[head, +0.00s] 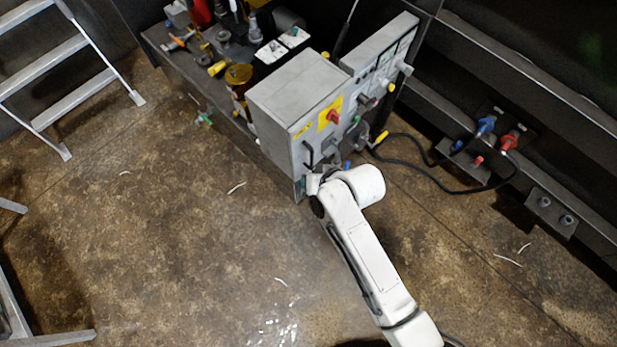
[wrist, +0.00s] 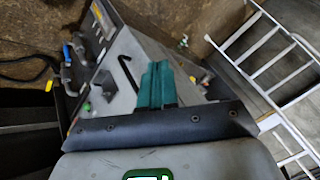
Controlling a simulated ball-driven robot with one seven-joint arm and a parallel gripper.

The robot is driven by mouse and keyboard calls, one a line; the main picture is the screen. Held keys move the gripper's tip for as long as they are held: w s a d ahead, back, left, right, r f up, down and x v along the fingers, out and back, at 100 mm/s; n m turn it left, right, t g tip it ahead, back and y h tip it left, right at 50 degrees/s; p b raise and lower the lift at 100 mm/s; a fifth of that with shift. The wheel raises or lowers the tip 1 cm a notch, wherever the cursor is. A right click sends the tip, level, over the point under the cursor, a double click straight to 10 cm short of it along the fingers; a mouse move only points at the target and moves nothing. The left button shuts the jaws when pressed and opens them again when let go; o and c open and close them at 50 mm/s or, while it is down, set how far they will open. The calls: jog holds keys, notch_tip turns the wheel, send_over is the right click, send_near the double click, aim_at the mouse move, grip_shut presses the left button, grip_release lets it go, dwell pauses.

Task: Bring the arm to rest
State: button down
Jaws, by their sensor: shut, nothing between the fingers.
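My gripper (wrist: 157,72) shows in the wrist view as two teal fingers pressed together, with nothing between them. It points toward the grey control box (wrist: 112,62); I cannot tell whether it touches it. In the head view my white arm reaches up from the bottom right, and its wrist end is beside the lower front of the control box (head: 285,100). The fingers are hidden there behind the arm's end.
A workbench (head: 180,62) with tools and cans stands behind the box. A black cable (head: 440,185) runs right to blue and red connectors (head: 487,125). Metal steps (head: 50,70) stand at the left, and another metal frame (head: 15,310) at lower left. The middle floor is mostly clear.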

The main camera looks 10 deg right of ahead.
jog(key=shift+s+r, duration=0.1)
jog(key=shift+s, duration=0.05)
jog(key=shift+d, duration=0.1)
jog(key=s+d+r+g+h, duration=0.2)
jog(key=s+d+r, duration=0.2)
jog(key=s+d, duration=0.7)
jog(key=s+d+r+g+h, duration=0.2)
jog(key=s+d+r+h, duration=0.1)
jog(key=s+d, duration=0.8)
jog(key=shift+s+r, duration=0.4)
jog(key=c, duration=1.8)
grip_release()
